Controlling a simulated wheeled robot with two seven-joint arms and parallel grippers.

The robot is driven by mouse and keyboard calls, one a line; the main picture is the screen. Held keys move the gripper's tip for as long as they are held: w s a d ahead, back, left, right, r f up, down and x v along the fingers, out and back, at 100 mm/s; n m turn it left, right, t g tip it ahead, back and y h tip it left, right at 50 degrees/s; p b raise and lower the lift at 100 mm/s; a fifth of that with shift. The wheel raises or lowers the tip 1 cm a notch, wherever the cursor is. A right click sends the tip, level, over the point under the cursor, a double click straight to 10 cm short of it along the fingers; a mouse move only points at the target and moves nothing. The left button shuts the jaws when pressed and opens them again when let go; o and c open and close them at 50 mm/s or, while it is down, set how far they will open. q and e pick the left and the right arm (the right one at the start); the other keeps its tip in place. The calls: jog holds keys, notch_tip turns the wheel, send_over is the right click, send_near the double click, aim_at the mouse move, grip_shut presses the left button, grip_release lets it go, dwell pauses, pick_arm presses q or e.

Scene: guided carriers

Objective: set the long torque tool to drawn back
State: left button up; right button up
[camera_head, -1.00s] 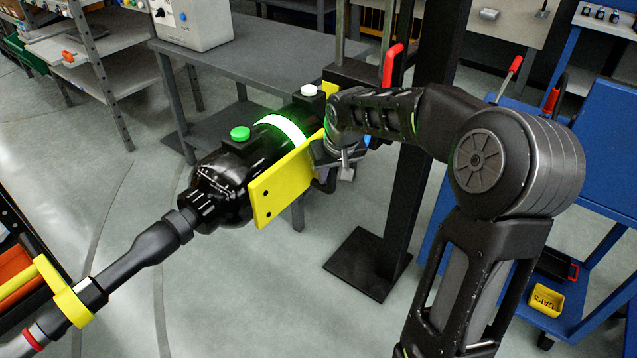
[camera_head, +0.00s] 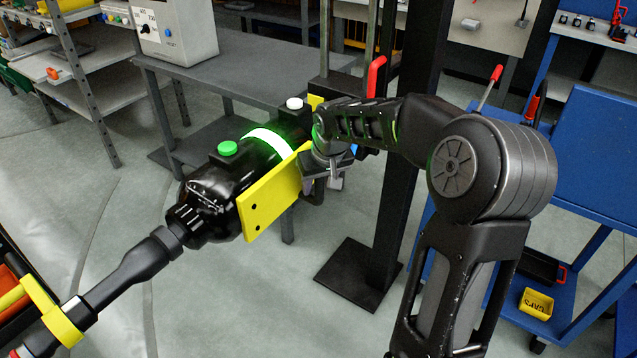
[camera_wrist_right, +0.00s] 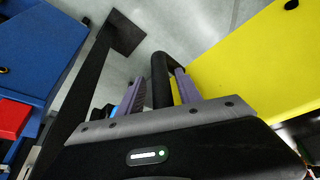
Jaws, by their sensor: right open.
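The long torque tool (camera_head: 218,192) has a black body with a lit green ring (camera_head: 268,139), a green button (camera_head: 228,148) and a white button (camera_head: 294,103). Its dark shaft (camera_head: 130,265) slants down to the lower left. A yellow plate (camera_head: 270,198) runs along its near side; it also shows in the wrist view (camera_wrist_right: 255,65). My right gripper (camera_head: 322,188) is at the plate's right end. In the wrist view its purple fingers (camera_wrist_right: 160,78) are apart, with a black bent handle (camera_wrist_right: 160,92) appearing between them. No grip shows. My left gripper is out of view.
A dark post (camera_head: 390,170) on a flat foot (camera_head: 358,275) stands behind my right arm. A grey table (camera_head: 250,65) with a control box (camera_head: 175,30) stands behind. The floor at lower middle is clear.

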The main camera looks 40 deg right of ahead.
jog(key=shift+r, duration=0.15)
jog(key=d+b+v, duration=0.1)
jog(key=v, duration=0.6)
jog(key=shift+a+r, duration=0.3)
jog(key=shift+a, duration=0.25)
jog(key=shift+s, duration=0.15)
